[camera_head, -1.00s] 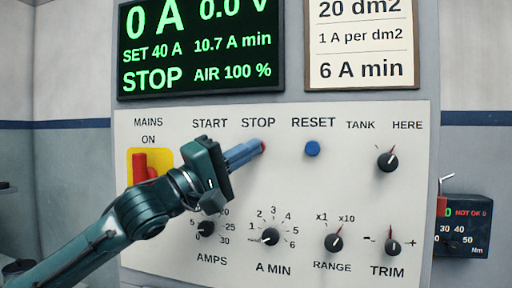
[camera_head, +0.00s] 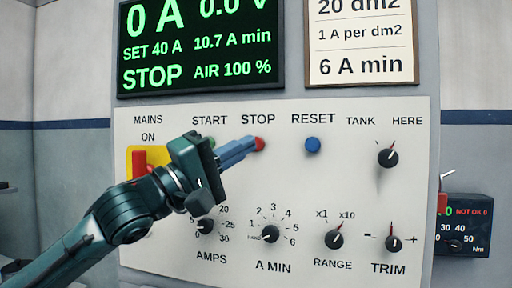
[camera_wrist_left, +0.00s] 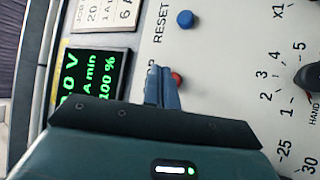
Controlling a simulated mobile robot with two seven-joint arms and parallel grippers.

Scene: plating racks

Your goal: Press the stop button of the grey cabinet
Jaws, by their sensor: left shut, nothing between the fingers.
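The grey cabinet carries a pale control panel (camera_head: 300,190). The red stop button (camera_head: 260,144) sits under the word STOP; it also shows in the left wrist view (camera_wrist_left: 177,79). My left gripper (camera_head: 252,146) is shut and empty, its blue-grey fingertips just left of the button in the head view. In the left wrist view the fingertips (camera_wrist_left: 161,70) overlap the button's edge. I cannot tell whether they touch it. The green start button (camera_head: 210,142) is mostly hidden behind the gripper. The display (camera_head: 200,45) reads STOP and 0 A. My right gripper is not in view.
A blue reset button (camera_head: 312,145) is right of the stop button. A red mains switch (camera_head: 140,162) on a yellow plate is partly behind my left arm. Several black knobs, including the range knob (camera_head: 334,239), line the lower panel. A dark meter box (camera_head: 465,225) hangs at right.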

